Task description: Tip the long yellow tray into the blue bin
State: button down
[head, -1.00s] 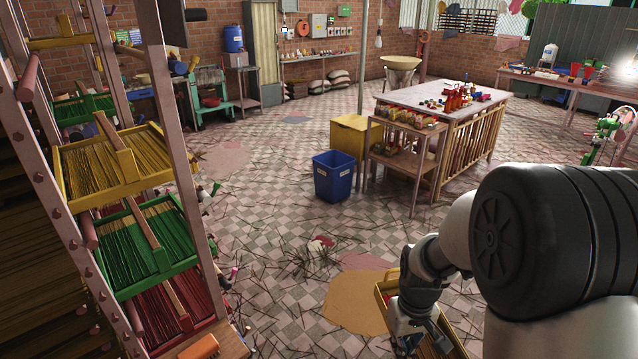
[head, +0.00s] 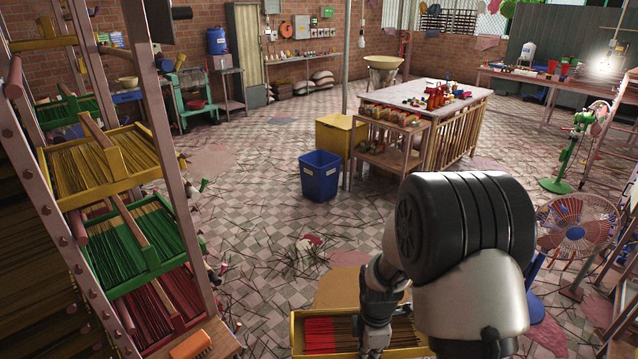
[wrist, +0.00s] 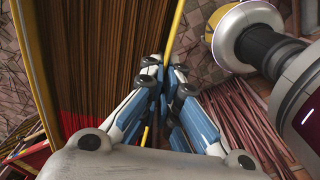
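The long yellow tray (head: 294,335), filled with brown sticks that have red ends at its left, lies across the bottom of the head view. My gripper (wrist: 165,80) is shut on the thin yellow rim of this tray; the rim passes between its fingers in the wrist view. In the wrist view the tray's stick-filled inside (wrist: 95,55) lies left of the fingers. The lower part of the tray is cut off in the head view. The blue bin (head: 320,180) stands upright on the floor, farther off and apart from the tray.
A rack at the left holds yellow (head: 125,150), green (head: 150,240) and red stick trays. A yellow box (head: 338,137) and a worktable (head: 445,110) stand behind and right of the bin. A fan (head: 578,222) stands right. Loose sticks (head: 300,255) litter the open floor before the bin.

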dwell(0.4)
jog(key=shift+r+m, duration=0.65)
jog(key=shift+m, duration=0.55)
notch_tip(320, 180, up, 7)
jog(key=s+m, duration=0.2)
jog(key=m, duration=1.3)
jog(key=shift+r+m, duration=0.15)
jog(key=shift+m, duration=0.15)
jog(key=shift+a, duration=0.1)
